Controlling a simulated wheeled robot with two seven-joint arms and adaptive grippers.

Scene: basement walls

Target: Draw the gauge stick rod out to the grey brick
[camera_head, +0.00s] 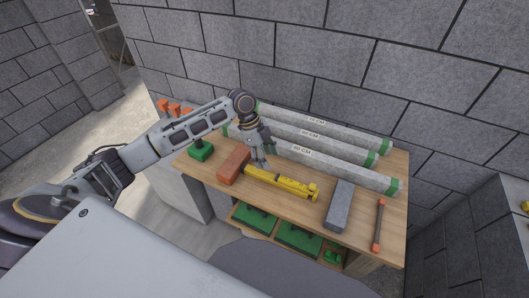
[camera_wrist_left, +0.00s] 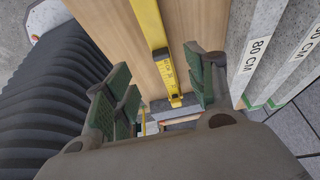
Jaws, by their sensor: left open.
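The yellow gauge stick (camera_head: 280,181) lies on the wooden bench between the red brick (camera_head: 234,165) and the grey brick (camera_head: 339,205). Its right end stops short of the grey brick. In the left wrist view, the marked rod (camera_wrist_left: 168,74) shows beyond a dark collar on the stick, and part of the grey brick (camera_wrist_left: 172,108) shows past its end. My left gripper (camera_head: 262,163) is over the stick's left part, near the red brick. Its green-padded fingers (camera_wrist_left: 158,92) are open on either side of the stick in the picture, apart from it. My right gripper is not in view.
Several grey pipes with green bands (camera_head: 313,141) lie along the back of the bench. A green-based block (camera_head: 201,150) stands at the left, and an orange-ended bar (camera_head: 379,224) lies at the right. Green trays (camera_head: 297,238) sit on the shelf below.

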